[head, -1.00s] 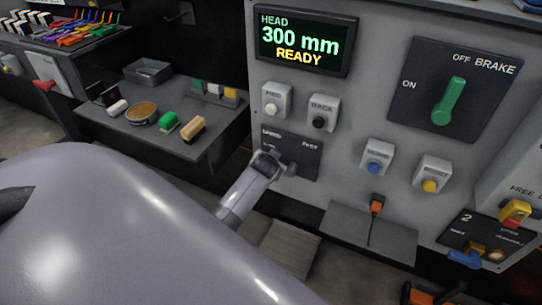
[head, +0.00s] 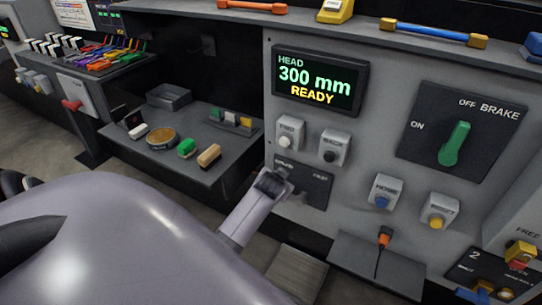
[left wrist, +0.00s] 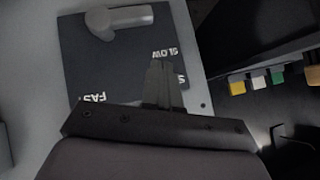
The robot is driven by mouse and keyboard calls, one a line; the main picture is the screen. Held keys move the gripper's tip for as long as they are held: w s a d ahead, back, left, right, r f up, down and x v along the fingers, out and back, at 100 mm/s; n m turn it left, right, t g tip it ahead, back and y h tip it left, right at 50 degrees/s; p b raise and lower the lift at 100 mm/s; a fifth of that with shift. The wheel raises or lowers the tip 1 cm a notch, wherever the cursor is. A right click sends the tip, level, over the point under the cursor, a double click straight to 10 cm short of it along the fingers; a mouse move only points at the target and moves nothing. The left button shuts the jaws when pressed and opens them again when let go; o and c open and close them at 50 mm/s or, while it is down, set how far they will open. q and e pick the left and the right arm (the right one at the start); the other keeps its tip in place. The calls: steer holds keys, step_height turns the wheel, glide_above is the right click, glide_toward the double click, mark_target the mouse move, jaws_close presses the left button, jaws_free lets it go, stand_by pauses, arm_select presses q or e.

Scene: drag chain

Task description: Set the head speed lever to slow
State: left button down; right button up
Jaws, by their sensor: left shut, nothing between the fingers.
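The dark speed panel (head: 318,190) sits low on the left of the grey console, with SLOW and FAST lettering. In the left wrist view the panel (left wrist: 80,62) appears turned over, FAST at lower left and SLOW at right. The grey lever (left wrist: 128,18) is at the top there; its bar runs from a rounded end at left toward the SLOW side. My left gripper (head: 271,184) is shut and empty at the panel's left part, partly covering it. Its fingers (left wrist: 163,82) lie near the SLOW lettering, apart from the lever. My right gripper is out of view.
White and black buttons (head: 333,147) are just above the panel; blue and yellow buttons (head: 439,210) are to its right. The display (head: 318,82) reads HEAD 300 mm READY. A green brake lever (head: 455,143) is at right. A shelf (head: 228,145) with small items is at left.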

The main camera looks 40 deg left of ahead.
arm_select(q)
steer(key=a+v, duration=0.1)
steer(key=v, duration=0.5)
steer(key=shift+s+r, duration=0.2)
steer(key=shift+r, duration=0.05)
steer(key=shift+a, duration=0.15)
steer(key=s+d+f+m+t+h, duration=0.1)
steer(key=s+d+f+h, duration=0.2)
steer(key=s+d, duration=0.6)
steer(key=s+d+f+m+t+h, duration=0.1)
steer(key=s+d+f+h, duration=0.3)
steer(key=s+d, duration=0.6)
step_height(320, 180, down, 2)
steer(key=shift+d+f+m, duration=0.1)
steer(key=shift+d+m, duration=0.5)
steer(key=shift+m, duration=0.1)
steer(key=shift+d, duration=0.1)
